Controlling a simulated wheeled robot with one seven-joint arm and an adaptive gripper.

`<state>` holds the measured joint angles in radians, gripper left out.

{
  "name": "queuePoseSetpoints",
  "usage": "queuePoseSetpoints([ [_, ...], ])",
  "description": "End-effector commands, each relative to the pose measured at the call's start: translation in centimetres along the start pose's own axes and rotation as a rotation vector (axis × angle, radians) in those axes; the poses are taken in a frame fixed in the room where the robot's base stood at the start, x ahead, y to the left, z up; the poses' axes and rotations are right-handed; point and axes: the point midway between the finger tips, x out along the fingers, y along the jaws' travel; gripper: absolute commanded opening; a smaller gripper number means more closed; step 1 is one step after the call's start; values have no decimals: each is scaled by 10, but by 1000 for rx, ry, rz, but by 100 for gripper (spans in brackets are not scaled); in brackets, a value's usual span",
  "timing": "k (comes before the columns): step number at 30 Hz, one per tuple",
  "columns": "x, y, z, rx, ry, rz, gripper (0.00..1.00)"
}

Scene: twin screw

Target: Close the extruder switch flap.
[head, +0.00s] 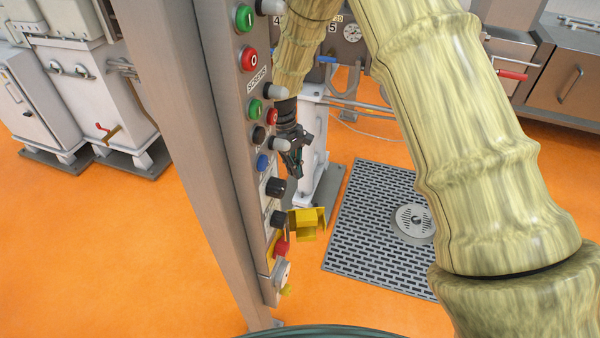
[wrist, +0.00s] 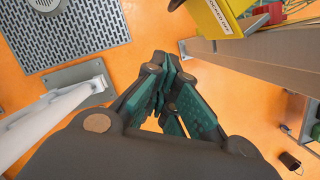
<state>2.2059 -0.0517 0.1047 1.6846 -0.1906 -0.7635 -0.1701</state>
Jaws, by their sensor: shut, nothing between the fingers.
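A yellow flap (head: 306,224) sticks out from the lower part of the control panel (head: 262,180), so it stands open. A red switch (head: 281,247) sits on the panel just below and left of it. The flap also shows at the top of the wrist view (wrist: 213,17), with a white label and a red part beside it. My gripper (head: 297,170) is beside the panel's right side, above the flap and apart from it. Its fingers are shut and empty in the wrist view (wrist: 166,62).
Several buttons and knobs, such as a black knob (head: 276,187), line the panel. A tall grey post (head: 190,130) stands left of it. A floor grate (head: 365,225) and a white pedestal (head: 312,130) lie to the right. Open orange floor surrounds them.

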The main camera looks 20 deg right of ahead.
Motion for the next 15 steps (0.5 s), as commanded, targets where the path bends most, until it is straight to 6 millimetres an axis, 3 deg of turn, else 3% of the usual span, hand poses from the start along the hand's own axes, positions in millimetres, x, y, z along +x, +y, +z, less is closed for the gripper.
queuePoseSetpoints([
  [15, 75, 0, 1, 2, -1, -2, 0],
])
